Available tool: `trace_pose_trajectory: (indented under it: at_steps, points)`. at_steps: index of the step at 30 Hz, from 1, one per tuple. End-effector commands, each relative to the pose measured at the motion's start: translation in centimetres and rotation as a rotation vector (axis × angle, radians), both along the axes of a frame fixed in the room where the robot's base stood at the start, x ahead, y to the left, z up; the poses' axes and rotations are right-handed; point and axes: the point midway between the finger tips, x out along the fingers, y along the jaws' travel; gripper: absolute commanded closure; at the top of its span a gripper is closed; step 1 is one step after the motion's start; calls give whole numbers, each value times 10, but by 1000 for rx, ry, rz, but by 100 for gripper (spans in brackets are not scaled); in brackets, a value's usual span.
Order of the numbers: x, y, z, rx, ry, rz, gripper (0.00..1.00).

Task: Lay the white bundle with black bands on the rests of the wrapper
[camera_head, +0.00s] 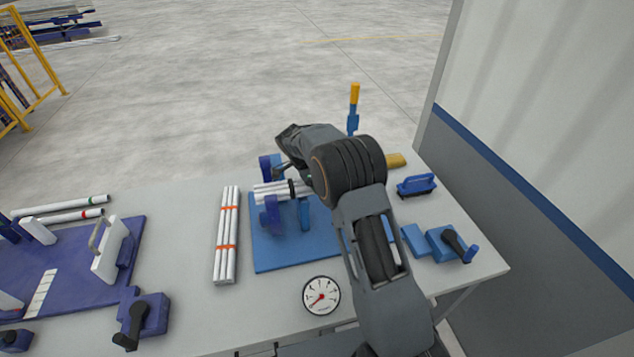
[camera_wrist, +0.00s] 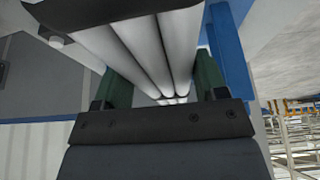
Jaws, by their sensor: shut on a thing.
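The white bundle with black bands (camera_head: 268,193) lies across the wrapper in the head view, its right part hidden behind my arm. In the wrist view the white pipes of the bundle (camera_wrist: 146,56) run between my fingers, with a dark band across them near the top. My gripper (camera_wrist: 162,84) is shut on the bundle; my arm hides most of it in the head view. The wrapper (camera_head: 285,255) has a blue base plate and dark blue uprights (camera_head: 270,214) near the bundle's left end. I cannot tell whether the bundle touches the rests.
Another white bundle with orange bands (camera_head: 227,240) lies left of the wrapper. A round gauge (camera_head: 321,295) sits in front. Blue clamps (camera_head: 452,243) stand at the right, and a purple board (camera_head: 75,270) with a handled block is at the left.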

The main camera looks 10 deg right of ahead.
Motion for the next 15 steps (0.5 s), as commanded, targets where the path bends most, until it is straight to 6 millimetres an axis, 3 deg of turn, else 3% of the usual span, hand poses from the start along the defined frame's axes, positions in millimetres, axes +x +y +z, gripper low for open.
trace_pose_trajectory:
  at_steps: [4, 15]
  points:
    - [0, 0, -13, 0, 0, -1, 69]
    - [0, 0, -17, 0, -2, -1, 69]
